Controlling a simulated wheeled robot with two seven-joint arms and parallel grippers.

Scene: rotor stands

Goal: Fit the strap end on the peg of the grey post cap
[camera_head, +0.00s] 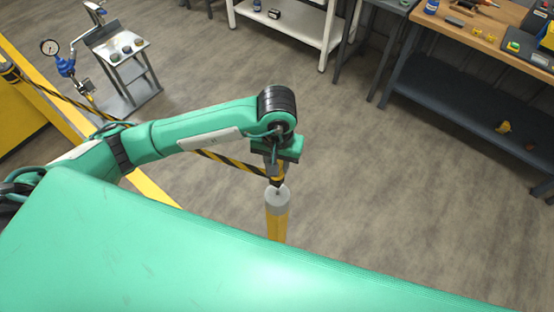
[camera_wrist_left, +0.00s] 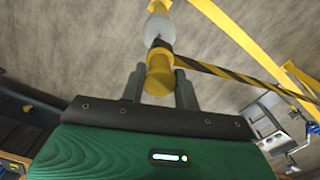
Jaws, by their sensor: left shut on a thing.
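My left gripper (camera_head: 274,172) points down above the post in the head view. In the left wrist view its two dark fingers (camera_wrist_left: 160,90) are shut on the yellow strap end (camera_wrist_left: 160,72). The black-and-yellow strap (camera_head: 230,160) runs from there to the yellow structure at the left. The grey post cap (camera_head: 278,198) tops an upright yellow post (camera_head: 277,226), directly below the strap end. The cap also shows just beyond the strap end in the left wrist view (camera_wrist_left: 158,30). A small dark peg shows at the cap; whether the strap end touches it cannot be told.
A yellow barrier (camera_head: 45,92) stands at the left, near a small metal stand (camera_head: 130,75) and a blue gauge fitting (camera_head: 65,66). A white shelf (camera_head: 300,25) and a workbench (camera_head: 480,35) stand at the back. The floor right of the post is clear.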

